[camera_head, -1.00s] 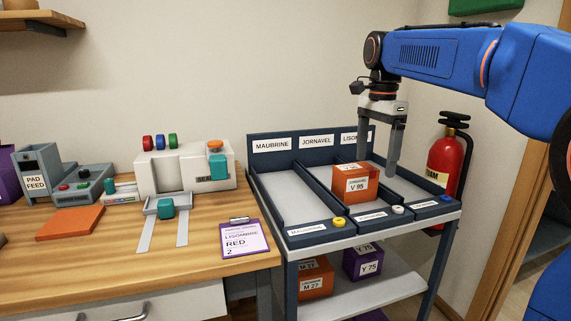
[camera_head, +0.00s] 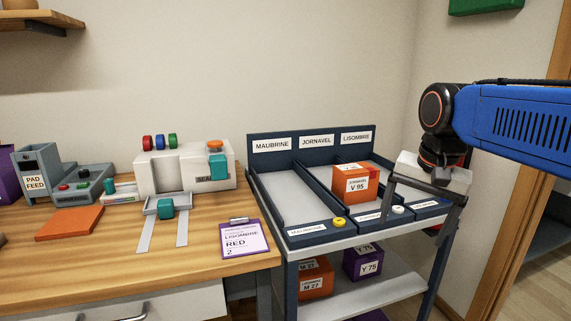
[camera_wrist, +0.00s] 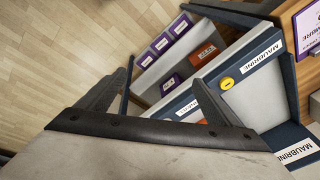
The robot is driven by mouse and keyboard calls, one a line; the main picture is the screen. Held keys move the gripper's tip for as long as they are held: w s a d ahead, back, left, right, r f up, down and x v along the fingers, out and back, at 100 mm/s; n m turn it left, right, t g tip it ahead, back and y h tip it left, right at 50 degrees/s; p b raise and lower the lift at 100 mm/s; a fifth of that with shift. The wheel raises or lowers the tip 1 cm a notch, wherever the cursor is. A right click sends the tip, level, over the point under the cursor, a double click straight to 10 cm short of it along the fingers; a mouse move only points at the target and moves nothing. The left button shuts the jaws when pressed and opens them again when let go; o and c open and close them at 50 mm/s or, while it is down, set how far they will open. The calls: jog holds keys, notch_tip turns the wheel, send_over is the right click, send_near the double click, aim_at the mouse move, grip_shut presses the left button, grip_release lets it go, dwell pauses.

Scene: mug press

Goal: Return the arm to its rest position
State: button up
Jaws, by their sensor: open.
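My blue arm reaches in from the right in the head view. My gripper (camera_head: 420,224) is open and empty, tilted, in front of the right side of the sorting cart (camera_head: 290,240). In the wrist view its two dark fingers (camera_wrist: 160,92) stand apart with nothing between them. An orange box (camera_head: 354,184) marked V 95 sits in the middle JORNAVEL lane, apart from the gripper. The right LISOMBRE lane is partly hidden by the gripper.
The wooden bench (camera_head: 110,270) at left holds a sealing machine (camera_head: 185,170), an orange pad (camera_head: 70,223) and a clipboard (camera_head: 245,239). Purple box (camera_head: 363,262) and orange box (camera_head: 316,279) sit on the cart's lower shelf. A door frame (camera_head: 510,240) stands at right.

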jog(key=s+d+f+n+t, duration=0.2)
jog(key=s+f+n, duration=0.4)
jog(key=s+f, duration=0.8)
jog(key=shift+f+n, duration=0.4)
jog(key=shift+f, duration=0.35)
jog(key=shift+s, duration=0.1)
